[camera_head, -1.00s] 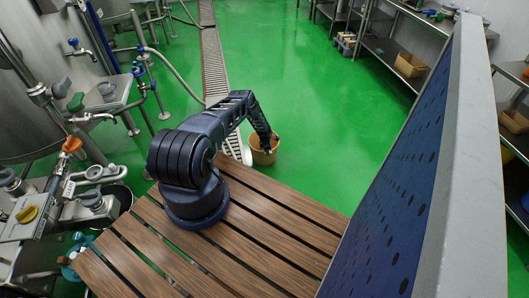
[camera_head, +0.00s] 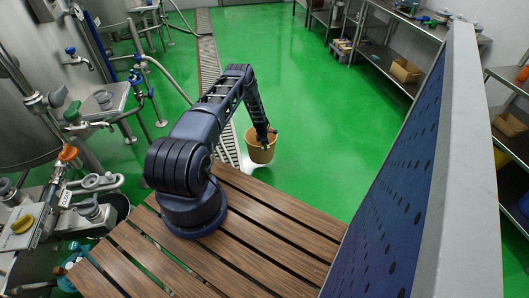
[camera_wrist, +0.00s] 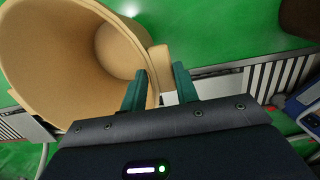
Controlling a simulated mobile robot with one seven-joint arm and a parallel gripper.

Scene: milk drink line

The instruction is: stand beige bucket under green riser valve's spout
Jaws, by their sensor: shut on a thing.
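The beige bucket (camera_head: 260,150) hangs from my gripper (camera_head: 268,134), beyond the far edge of my wooden deck, over the green floor. In the wrist view the bucket (camera_wrist: 70,45) lies on its side in the picture, its open mouth toward the camera, and looks empty. The bucket is well to the right of that spout.
A floor drain grate (camera_head: 208,70) runs up the middle left. Steel tanks, pipes, an orange-handled valve (camera_head: 68,154) and a yellow-handled valve (camera_head: 22,224) crowd the left. A blue perforated panel (camera_head: 395,180) stands at the right. Green floor (camera_head: 320,120) is clear ahead.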

